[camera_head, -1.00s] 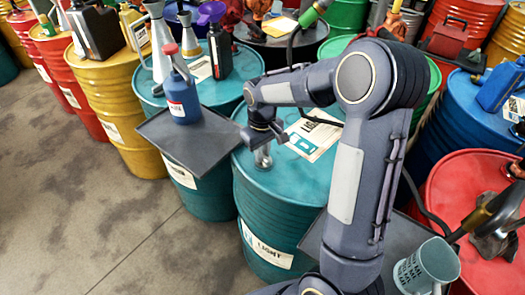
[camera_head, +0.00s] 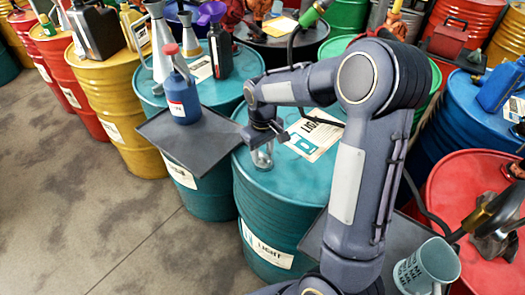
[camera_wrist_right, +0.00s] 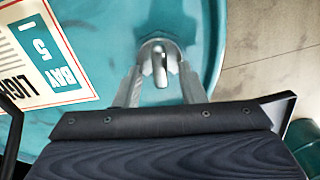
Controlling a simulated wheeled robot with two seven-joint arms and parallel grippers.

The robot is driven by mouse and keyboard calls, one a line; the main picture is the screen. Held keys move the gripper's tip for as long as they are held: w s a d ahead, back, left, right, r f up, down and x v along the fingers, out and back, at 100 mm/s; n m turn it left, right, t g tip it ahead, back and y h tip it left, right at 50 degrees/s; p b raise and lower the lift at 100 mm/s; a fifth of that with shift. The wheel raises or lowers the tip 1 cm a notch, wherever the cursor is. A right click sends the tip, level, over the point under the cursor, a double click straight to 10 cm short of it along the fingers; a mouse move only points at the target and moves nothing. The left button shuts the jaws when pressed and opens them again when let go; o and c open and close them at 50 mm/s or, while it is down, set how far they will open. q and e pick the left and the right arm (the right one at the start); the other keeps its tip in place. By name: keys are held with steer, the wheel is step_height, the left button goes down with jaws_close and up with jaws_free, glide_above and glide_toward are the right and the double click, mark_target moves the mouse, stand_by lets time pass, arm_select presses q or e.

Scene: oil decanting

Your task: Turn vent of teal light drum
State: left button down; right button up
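The teal LIGHT drum (camera_head: 262,215) stands at the centre of the head view, below my right arm. Its vent (camera_wrist_right: 160,65), a small metal lever on a round base, shows in the wrist view near the edge of the drum top. My right gripper (camera_head: 263,160) points down at the drum top. In the wrist view its two pale fingers (camera_wrist_right: 160,82) stand apart on either side of the vent lever, with gaps visible beside it. The gripper looks open around the vent. My left gripper is not in view.
A paper label (camera_head: 314,135) lies on the drum top. A dark tray (camera_head: 188,142) with a blue bottle (camera_head: 183,97) is just left. A second teal drum (camera_head: 235,88) stands behind. A grey mug (camera_head: 427,267) and a red drum (camera_head: 475,190) are at right.

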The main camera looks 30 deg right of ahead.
mark_target(263, 154)
step_height(263, 154, up, 8)
steer(key=shift+f, duration=0.2)
stand_by(0.5)
steer(key=shift+s+r, duration=0.2)
steer(key=shift+s, duration=0.05)
steer(key=s+a+m+t+y, duration=0.1)
steer(key=s+a+t+y, duration=0.1)
steer(key=s, duration=0.9)
steer(key=s+a+r+m+t+y, duration=0.1)
steer(key=s+a, duration=0.4)
steer(key=s, duration=0.6)
steer(key=m+t, duration=0.1)
steer(key=t, duration=0.1)
steer(key=shift+s+a+r+m+t+y, duration=0.15)
steer(key=shift+a+m+t+y, duration=0.15)
steer(key=shift+y, duration=0.1)
